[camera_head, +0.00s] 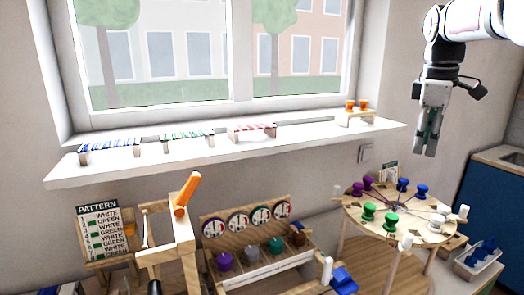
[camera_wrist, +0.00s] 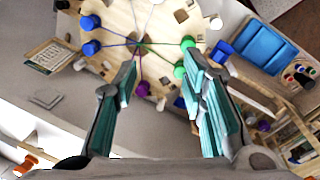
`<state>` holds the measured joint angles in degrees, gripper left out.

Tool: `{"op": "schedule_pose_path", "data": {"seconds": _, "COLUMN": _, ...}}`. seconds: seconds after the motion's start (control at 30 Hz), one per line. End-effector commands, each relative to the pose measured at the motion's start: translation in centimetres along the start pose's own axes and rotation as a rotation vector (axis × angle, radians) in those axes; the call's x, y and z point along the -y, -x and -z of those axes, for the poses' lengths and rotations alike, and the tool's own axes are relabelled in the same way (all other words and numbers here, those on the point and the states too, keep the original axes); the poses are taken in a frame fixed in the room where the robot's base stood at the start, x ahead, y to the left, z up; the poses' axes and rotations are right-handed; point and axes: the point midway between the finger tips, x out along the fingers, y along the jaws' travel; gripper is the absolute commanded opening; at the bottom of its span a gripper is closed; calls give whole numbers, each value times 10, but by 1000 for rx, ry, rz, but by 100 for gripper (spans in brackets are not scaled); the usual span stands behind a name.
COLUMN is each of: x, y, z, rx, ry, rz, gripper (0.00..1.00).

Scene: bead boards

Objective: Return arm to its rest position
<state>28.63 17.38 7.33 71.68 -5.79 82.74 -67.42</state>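My gripper (camera_head: 430,142) hangs in the upper right of the head view, pointing down, well above the round wooden board (camera_head: 400,225). In the wrist view the two teal-padded fingers of my gripper (camera_wrist: 165,95) stand apart with nothing between them. The round board (camera_wrist: 155,15) lies below and beyond the fingers.
A window sill (camera_head: 215,160) carries several small bead racks. Below it are a pattern card (camera_head: 98,212), an orange-handled wooden stand (camera_head: 186,195) and a rack with dials (camera_head: 250,250). A white tray with blue pieces (camera_head: 478,262) is at lower right. Air around my gripper looks clear.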

Motion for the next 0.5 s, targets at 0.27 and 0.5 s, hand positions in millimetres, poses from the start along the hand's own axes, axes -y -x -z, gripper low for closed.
{"op": "schedule_pose_path", "data": {"seconds": 0.27, "x": 120, "y": 30, "z": 22, "rx": -63, "ry": -229, "rz": -76, "gripper": 38}}
{"op": "schedule_pose_path", "data": {"seconds": 0.5, "x": 223, "y": 21, "z": 12, "rx": -158, "ry": -448, "rz": -102, "gripper": 38}}
